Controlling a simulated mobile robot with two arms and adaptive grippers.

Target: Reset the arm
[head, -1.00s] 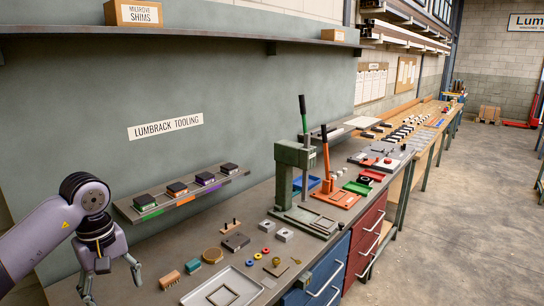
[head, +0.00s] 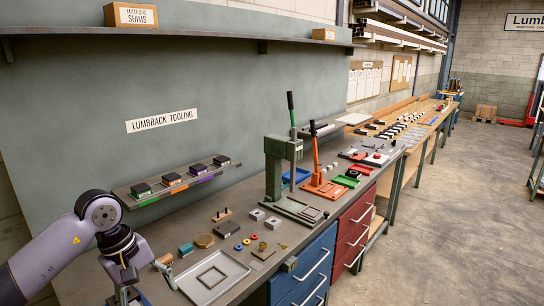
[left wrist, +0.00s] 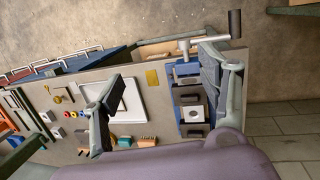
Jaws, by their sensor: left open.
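A blue press-like fixture (left wrist: 189,72) shows in the left wrist view, with a steel block with a round hole below its top end. A steel arm (left wrist: 208,41) runs from its top to an upright black handle (left wrist: 234,23) at the upper right. My left gripper (head: 146,288) is low at the left of the head view, over the near end of the bench. Its fingers are spread in the left wrist view (left wrist: 160,95), with the fixture between them in the picture and nothing held. The gripper largely hides this spot in the head view. My right gripper is not in view.
A green lever press (head: 284,165) and an orange lever press (head: 322,180) stand farther along the bench. A grey tray (head: 213,277), small blocks and rings lie nearer. A narrow shelf (head: 178,182) holds dark blocks against the wall.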

